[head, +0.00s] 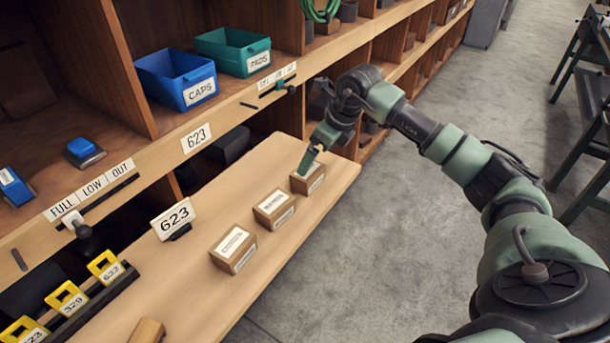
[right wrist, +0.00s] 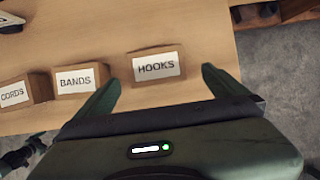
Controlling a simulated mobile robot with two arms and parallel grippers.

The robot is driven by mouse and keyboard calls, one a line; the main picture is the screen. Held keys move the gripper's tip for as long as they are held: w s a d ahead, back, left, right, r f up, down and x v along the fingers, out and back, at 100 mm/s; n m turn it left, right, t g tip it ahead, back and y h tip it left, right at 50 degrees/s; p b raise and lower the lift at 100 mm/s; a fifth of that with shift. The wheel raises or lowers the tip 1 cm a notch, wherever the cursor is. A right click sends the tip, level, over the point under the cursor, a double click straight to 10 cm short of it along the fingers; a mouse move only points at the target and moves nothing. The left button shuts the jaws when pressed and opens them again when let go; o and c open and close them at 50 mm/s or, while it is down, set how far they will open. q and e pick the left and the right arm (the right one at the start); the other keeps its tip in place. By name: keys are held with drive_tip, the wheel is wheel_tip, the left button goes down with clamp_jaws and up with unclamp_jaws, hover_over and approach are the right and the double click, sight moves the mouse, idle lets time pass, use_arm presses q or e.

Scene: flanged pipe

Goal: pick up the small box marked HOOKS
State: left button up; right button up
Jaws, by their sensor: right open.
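The small brown box marked HOOKS (right wrist: 157,68) lies between the two spread fingers of my right gripper (right wrist: 161,75) in the right wrist view. In the head view it is the farthest of three small boxes, the HOOKS box (head: 313,184), near the far end of the wooden shelf board (head: 345,172). My right gripper (head: 309,160) hangs just over it there and partly covers it. The gripper is open; I cannot tell whether a finger touches the box.
The BANDS box (right wrist: 80,79) and the CORDS box (right wrist: 14,93) stand beside it in a row. A 623 sign (head: 174,218) stands on the board. The blue CAPS bin (head: 177,80) and green PADS bin (head: 233,51) are on the shelf above.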

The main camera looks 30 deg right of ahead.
sight(313, 171)
drive_tip(key=b+x, duration=0.1)
drive_tip(key=x, duration=0.2)
drive_tip(key=shift+s+a, duration=0.1)
drive_tip(key=shift+a, duration=0.1)
drive_tip(key=b+x, duration=0.3)
drive_tip(key=x, duration=0.1)
drive_tip(key=shift+a+f, duration=0.1)
drive_tip(key=c, duration=1.6)
drive_tip(key=shift+c, duration=0.2)
